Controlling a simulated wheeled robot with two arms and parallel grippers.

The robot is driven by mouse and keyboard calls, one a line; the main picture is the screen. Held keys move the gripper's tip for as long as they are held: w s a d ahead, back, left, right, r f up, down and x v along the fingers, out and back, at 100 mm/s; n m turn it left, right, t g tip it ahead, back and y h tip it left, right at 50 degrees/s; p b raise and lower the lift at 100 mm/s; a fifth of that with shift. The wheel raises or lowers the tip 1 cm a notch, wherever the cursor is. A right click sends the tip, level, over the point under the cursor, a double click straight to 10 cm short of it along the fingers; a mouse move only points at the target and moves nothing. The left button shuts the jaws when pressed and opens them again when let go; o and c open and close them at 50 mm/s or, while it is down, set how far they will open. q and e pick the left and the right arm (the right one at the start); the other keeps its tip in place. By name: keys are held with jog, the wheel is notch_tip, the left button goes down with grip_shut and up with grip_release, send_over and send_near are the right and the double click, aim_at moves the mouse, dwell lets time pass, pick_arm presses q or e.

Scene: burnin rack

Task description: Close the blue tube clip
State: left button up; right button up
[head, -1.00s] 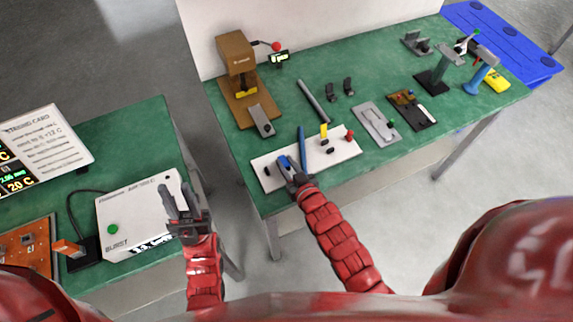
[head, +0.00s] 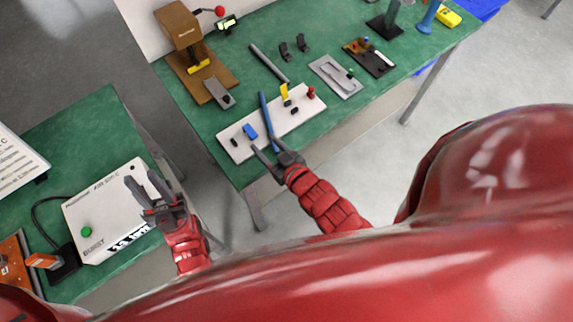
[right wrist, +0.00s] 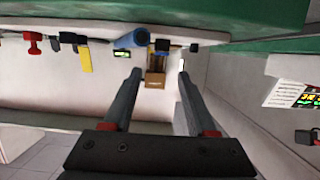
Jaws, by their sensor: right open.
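A small blue clip (head: 250,131) sits on the white board (head: 232,152), left of a longer blue tube (head: 266,112). I cannot tell whether the clip is open or closed. My right gripper (head: 266,149) is open and empty at the board's front edge, just in front of the clip and tube. In the right wrist view, the tube's end (right wrist: 131,40) and the small blue clip (right wrist: 162,45) show beyond the spread fingers (right wrist: 155,75), apart from them. My left gripper (head: 148,184) is open and empty above the white box on the left table.
A yellow part (head: 285,91) and a red part (head: 311,92) stand further right on the board. The white box (head: 97,222) is on the left table. A gap separates the tables.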

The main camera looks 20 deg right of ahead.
jog(key=p+v, duration=0.5)
jog(key=v, duration=0.5)
jog(key=shift+s, duration=0.15)
